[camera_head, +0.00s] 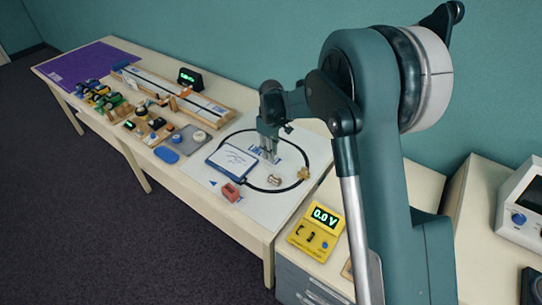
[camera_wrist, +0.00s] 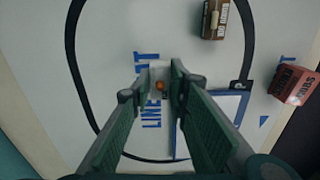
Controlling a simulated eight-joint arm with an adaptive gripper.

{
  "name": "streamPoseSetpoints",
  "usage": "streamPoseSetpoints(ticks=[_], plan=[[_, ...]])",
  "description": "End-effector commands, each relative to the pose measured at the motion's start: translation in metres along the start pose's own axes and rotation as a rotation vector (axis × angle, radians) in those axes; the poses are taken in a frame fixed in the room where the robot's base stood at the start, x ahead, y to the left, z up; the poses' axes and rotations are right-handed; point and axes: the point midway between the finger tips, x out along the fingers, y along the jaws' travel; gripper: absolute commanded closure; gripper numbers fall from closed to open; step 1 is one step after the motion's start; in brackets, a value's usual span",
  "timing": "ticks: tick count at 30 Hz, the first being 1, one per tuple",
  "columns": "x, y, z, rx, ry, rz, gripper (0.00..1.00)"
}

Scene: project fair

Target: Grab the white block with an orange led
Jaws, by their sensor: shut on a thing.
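My gripper (camera_wrist: 161,82) points down at the white mat (camera_wrist: 105,60), its two green-padded fingers close together. Between the fingertips is a small white block (camera_wrist: 158,69) with an orange LED on it; the fingers are shut on it. Parts of the block are hidden by the fingers. In the head view my gripper (camera_head: 268,156) is over the mat, inside the black loop line, beside the blue-edged whiteboard. The block cannot be made out clearly there. I cannot tell whether the block touches the mat.
A yellow meter (camera_head: 317,231) reads 0.0 V on the nearer bench. Several gadgets and a long wooden track (camera_head: 178,93) occupy the far table.

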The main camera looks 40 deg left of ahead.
Motion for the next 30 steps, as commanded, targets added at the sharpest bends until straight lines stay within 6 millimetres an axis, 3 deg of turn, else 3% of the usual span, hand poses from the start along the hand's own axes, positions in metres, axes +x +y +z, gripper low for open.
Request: streamPoseSetpoints(ticks=[6,13,30], plan=[[-0.036,0.0,0.0,0.0,0.0,0.0,0.94],[-0.062,0.0,0.0,0.0,0.0,0.0,0.94],[-0.07,0.0,0.0,0.0,0.0,0.0,0.94]])
